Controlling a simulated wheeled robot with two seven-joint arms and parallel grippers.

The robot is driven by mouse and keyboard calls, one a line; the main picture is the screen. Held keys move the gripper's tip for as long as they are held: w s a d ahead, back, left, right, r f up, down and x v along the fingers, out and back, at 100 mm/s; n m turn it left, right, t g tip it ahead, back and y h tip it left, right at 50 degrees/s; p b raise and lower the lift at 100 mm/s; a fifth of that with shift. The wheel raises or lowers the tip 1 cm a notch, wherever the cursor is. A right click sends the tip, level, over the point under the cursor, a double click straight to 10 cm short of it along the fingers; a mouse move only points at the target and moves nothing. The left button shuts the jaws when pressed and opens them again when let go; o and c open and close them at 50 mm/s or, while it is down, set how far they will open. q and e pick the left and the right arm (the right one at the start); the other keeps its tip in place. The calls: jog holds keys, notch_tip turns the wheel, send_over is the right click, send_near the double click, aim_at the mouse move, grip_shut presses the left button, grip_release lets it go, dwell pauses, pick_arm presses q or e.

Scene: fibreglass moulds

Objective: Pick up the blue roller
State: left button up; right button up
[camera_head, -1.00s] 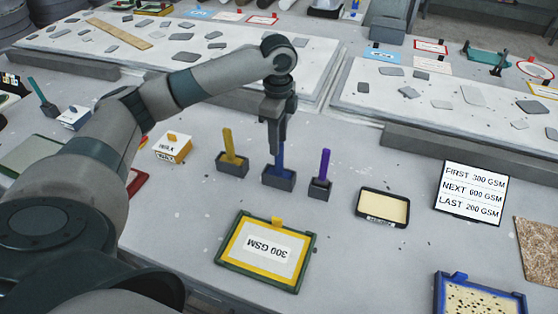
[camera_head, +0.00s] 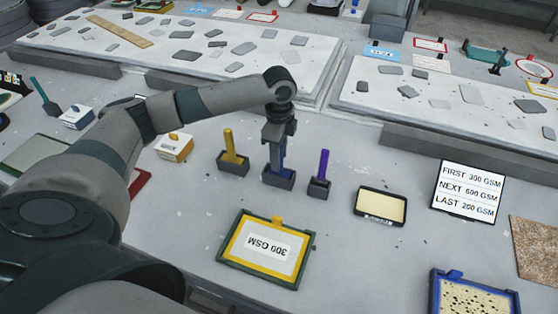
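The blue roller (camera_head: 283,158) stands upright in a small dark holder (camera_head: 279,181), between the yellow roller and the purple roller. My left gripper (camera_head: 274,160) points straight down at its handle. The fingers overlap the handle in this view, with a strip of blue showing at their right side. The fingers hide much of the handle, and I cannot tell whether they are open or closed on it. My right gripper is not in view.
The yellow roller (camera_head: 229,145) and the purple roller (camera_head: 323,165) stand close on either side in their own holders. A green-framed 300 GSM tray (camera_head: 309,258) lies in front. A cream tray (camera_head: 381,205) and a sign (camera_head: 469,190) are at the right.

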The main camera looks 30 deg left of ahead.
pick_arm(q)
jog(key=shift+f+p, duration=0.35)
jog(key=shift+f, duration=1.15)
grip_shut()
